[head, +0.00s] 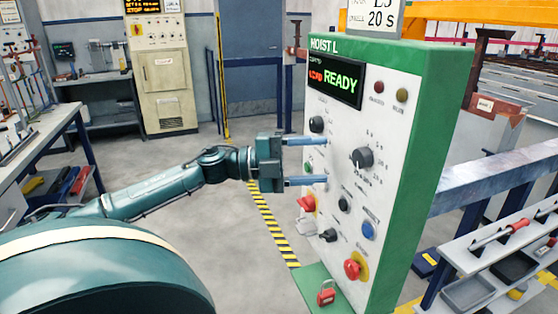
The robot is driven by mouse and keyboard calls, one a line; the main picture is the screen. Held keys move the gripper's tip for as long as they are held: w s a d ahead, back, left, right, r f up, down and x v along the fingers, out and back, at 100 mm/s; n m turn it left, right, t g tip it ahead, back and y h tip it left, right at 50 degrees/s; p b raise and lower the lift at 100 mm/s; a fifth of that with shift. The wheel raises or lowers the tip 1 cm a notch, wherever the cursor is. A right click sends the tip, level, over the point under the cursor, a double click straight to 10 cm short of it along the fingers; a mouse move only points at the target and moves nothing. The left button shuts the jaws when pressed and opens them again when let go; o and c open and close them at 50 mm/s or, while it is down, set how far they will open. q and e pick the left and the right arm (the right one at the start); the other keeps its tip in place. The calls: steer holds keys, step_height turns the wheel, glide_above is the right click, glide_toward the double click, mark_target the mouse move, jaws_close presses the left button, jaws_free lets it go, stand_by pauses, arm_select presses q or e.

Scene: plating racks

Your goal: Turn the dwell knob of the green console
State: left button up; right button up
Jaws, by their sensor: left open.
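The green console (424,150), marked HOIST L, has a white front panel with several knobs and buttons. Its display (335,81) reads READY in green, with smaller red text beside it. The large dark knob (362,158) with scale marks around it appears to be the dwell knob; its label is too small to read. My left gripper (326,162) is open and empty, its two blue fingers one above the other, pointing right at this knob. The fingertips look short of the knob; I cannot tell the exact gap. My right gripper is not in view.
A smaller black knob (316,124) sits above the upper finger. Red mushroom buttons (353,269) and a blue button (368,230) are lower on the panel. A sign (373,17) above shows 20 s. A tool shelf (490,255) stands at right. The floor left of the console is clear.

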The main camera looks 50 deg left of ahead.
arm_select(q)
steer(key=v, duration=0.6)
steer(key=shift+s+a+f, duration=0.1)
steer(key=shift+s, duration=0.05)
stand_by(0.3)
